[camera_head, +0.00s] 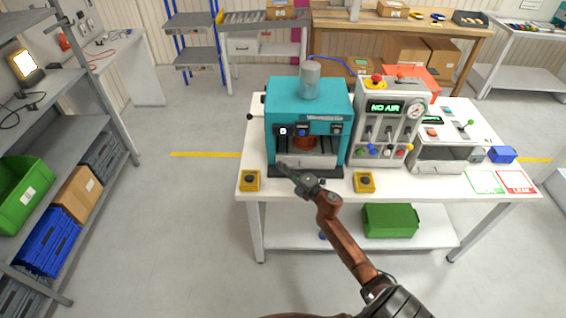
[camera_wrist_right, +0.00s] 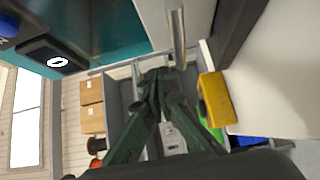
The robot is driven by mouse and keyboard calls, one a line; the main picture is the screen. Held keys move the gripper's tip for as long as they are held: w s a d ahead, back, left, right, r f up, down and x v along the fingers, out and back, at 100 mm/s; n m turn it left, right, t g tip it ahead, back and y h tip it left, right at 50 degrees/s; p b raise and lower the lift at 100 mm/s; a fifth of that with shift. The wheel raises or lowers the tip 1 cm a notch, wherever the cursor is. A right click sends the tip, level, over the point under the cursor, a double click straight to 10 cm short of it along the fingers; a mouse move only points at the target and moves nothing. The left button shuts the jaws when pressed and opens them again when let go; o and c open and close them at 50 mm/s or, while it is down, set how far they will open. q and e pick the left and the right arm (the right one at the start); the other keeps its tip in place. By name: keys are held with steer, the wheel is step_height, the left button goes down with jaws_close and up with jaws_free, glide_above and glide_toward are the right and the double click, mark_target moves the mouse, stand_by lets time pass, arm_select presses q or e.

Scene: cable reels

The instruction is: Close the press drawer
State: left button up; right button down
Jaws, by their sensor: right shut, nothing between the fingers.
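The teal press (camera_head: 283,100) stands on the white table, with a clear cylinder on top. Its pale drawer (camera_head: 318,161) shows low in the front opening, above a dark base; how far it stands out is hard to tell. My right gripper (camera_head: 282,168) is shut and empty, at the left part of the drawer front. In the right wrist view, the shut fingertips (camera_wrist_right: 155,75) are close to a metal bar handle (camera_wrist_right: 178,40) on a pale panel; contact cannot be told. The press's teal side (camera_wrist_right: 110,35) is at the left there. My left gripper is not in view.
Yellow button boxes (camera_head: 250,181) and (camera_head: 364,182) sit on the table's front edge, either side of the press. A grey panel marked NO AIR (camera_head: 385,108) stands right of the press. A green bin (camera_head: 390,220) is on the lower shelf. Floor at left is clear.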

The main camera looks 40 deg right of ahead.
steer(key=s+d, duration=0.1)
steer(key=s, duration=1)
